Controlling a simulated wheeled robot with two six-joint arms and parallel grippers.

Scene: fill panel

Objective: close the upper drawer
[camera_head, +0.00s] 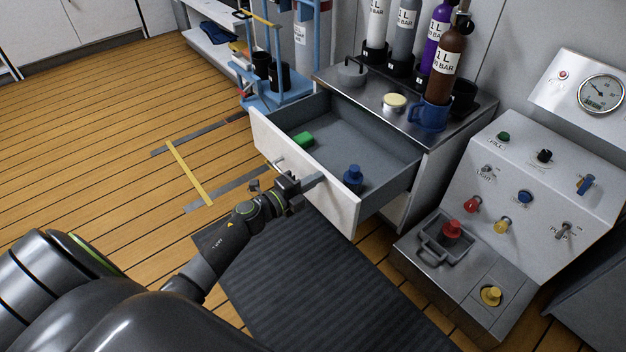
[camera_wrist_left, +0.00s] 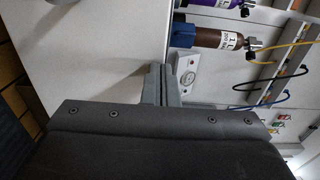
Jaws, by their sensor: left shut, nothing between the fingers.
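The upper drawer (camera_head: 340,204) is pulled well out of the white cabinet under the metal worktop. In the left wrist view the shut fingers (camera_wrist_left: 162,85) are beside the white drawer front (camera_wrist_left: 95,50). I cannot tell if they touch it. A bar handle (camera_head: 277,165) shows on the front, left of the gripper. My right gripper is not in view.
Several bottles, including a brown one (camera_head: 447,65) in a blue holder (camera_head: 428,114), stand on the worktop (camera_head: 365,100). A control panel (camera_head: 530,175) with knobs and a tray (camera_head: 440,250) stands to the right. A dark mat (camera_head: 310,285) covers the floor before the drawer.

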